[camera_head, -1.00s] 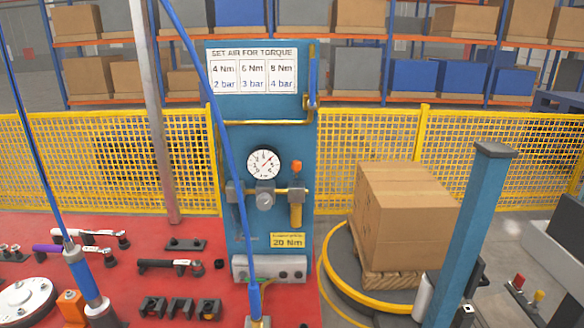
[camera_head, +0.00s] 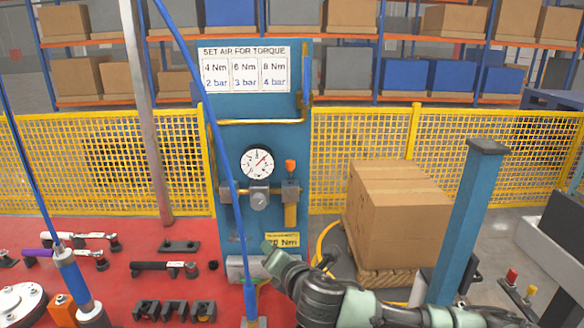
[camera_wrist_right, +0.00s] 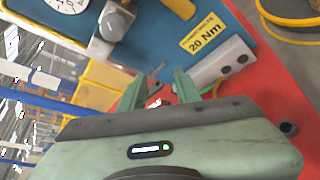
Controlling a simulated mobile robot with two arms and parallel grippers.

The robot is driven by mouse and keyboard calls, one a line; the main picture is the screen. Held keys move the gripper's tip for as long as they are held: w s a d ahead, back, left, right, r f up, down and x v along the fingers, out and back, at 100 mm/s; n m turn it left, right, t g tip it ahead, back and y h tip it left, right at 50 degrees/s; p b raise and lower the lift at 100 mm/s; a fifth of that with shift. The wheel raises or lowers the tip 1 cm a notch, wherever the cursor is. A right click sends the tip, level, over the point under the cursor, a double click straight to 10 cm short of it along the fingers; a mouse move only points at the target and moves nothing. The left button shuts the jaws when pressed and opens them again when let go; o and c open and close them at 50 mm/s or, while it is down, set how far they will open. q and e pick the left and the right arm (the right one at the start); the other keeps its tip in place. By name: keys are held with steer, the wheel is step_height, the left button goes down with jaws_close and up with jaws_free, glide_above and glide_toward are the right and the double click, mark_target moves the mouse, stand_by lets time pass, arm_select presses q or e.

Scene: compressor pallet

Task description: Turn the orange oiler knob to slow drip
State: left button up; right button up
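The small orange oiler knob (camera_head: 290,165) sits on top of the oiler (camera_head: 290,205), at the right of the blue panel (camera_head: 262,135) in the head view. The knob is not seen in the right wrist view. My right gripper (camera_wrist_right: 160,88) has its two green fingers apart with nothing between them. In the head view the right hand (camera_head: 283,265) is in front of the panel's lower part, below the oiler and clear of the knob. It partly covers the yellow 20 Nm label (camera_head: 283,239). My left gripper is not in view.
A pressure gauge (camera_head: 257,162) and a grey regulator knob (camera_head: 259,198) are left of the oiler. A blue hose (camera_head: 222,130) hangs before the panel. A blue post (camera_head: 462,215) and a carton (camera_head: 397,215) stand at right. Tools lie on the red bench (camera_head: 120,228).

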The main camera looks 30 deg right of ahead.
mark_target(292, 166)
steer(key=w+d+r+n+t+h, duration=0.1)
steer(key=w+d+r+n+t, duration=0.1)
steer(key=d+r+n, duration=0.4)
steer(key=w+d+r+n+t+h, duration=0.1)
steer(key=w+d+r+n, duration=0.15)
steer(key=d+r, duration=0.45)
steer(key=shift+m, duration=0.25)
steer(key=w, duration=0.2)
steer(key=w+r+p, duration=0.1)
steer(key=w, duration=0.2)
steer(key=w+p, duration=0.1)
steer(key=w, duration=0.1)
steer(key=shift+w+a+r, duration=0.15)
steer(key=shift+a+r, duration=0.05)
steer(key=shift+a, duration=0.05)
